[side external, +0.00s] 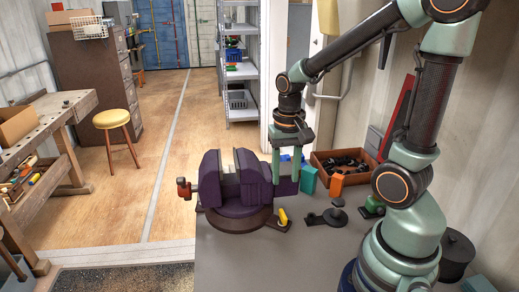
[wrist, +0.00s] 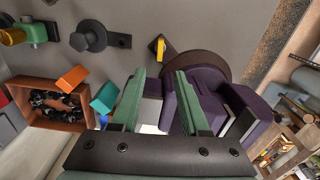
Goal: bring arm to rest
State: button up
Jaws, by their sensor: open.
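My gripper (side external: 289,164) hangs from my arm with its green fingers pointing down, at the right end of the purple vise (side external: 235,190). In the wrist view my gripper (wrist: 158,80) has its two green fingers apart, and I see nothing held between them. The vise (wrist: 190,105) lies beside and partly behind the right finger in that view. I cannot tell whether a finger touches the vise.
An orange block (side external: 336,184), a teal block (side external: 309,179) and a wooden box (side external: 345,158) of dark parts stand right of the vise. A dark round-based piece (side external: 336,213) and a yellow piece (side external: 283,216) lie in front. The grey bench (side external: 260,265) is clear towards its front.

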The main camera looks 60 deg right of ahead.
jog(key=a+r+n+t, duration=0.5)
jog(key=a+r+n, duration=0.2)
jog(key=r, duration=0.3)
jog(key=shift+w+r+n+t, duration=0.2)
jog(key=shift+n+t, duration=0.1)
jog(key=shift+n, duration=0.3)
